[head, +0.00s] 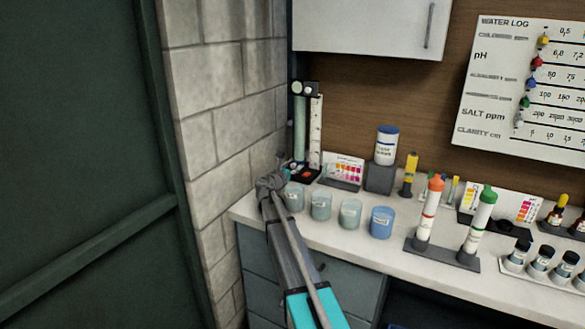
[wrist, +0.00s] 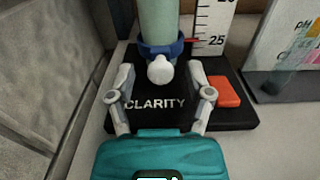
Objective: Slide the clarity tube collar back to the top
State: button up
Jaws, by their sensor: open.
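The clarity tube (head: 300,128) is a pale green upright tube at the back left of the counter, beside a white ruler scale (head: 316,130). In the wrist view the tube (wrist: 160,18) rises from a black base marked CLARITY (wrist: 155,118). A blue collar (wrist: 148,50) with a white knob (wrist: 160,70) sits around the tube low down, just above the base. A red pointer (wrist: 192,40) by the collar is near the 25 mark. My gripper (wrist: 160,84) is open, its fingers on either side of the knob, apart from it. In the head view my arm hides the collar.
A red-orange block (wrist: 223,92) lies on the base, right of the gripper. A block wall (head: 225,90) is close on the left. Several cups (head: 321,205) stand right of my arm, and a colour card (head: 343,171) stands right of the tube.

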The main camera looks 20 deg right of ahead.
jog(key=shift+w+d, duration=0.15)
jog(key=shift+d, duration=0.1)
grip_shut()
dwell(0.3)
